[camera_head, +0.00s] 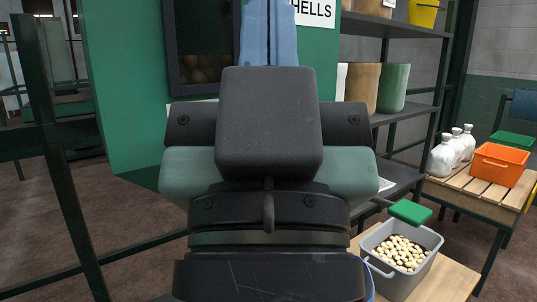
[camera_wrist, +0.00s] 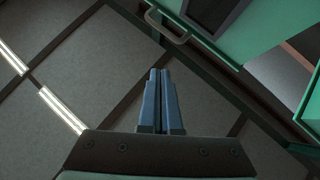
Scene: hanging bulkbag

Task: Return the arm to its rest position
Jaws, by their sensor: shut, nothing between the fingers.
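My gripper (camera_wrist: 160,88) shows in the wrist view as two blue fingers side by side, pressed together and holding nothing. Behind the fingers, the wrist view shows a tiled ceiling and part of a green structure, so the gripper is pointing upward. In the head view my arm is folded up close in front of the camera and fills the middle of the picture. The blue fingers (camera_head: 268,32) stick up at the top of the head view, their tips cut off by the frame edge. My arm hides much of what lies behind it.
A green machine (camera_head: 125,90) with a dark window stands behind my arm. A grey bin (camera_head: 432,240) of pale nuts and a green-headed tool (camera_head: 410,212) are at the lower right. An orange crate (camera_head: 500,165) and white jugs (camera_head: 440,157) stand on a wooden table. A dark railing (camera_head: 55,150) is at left.

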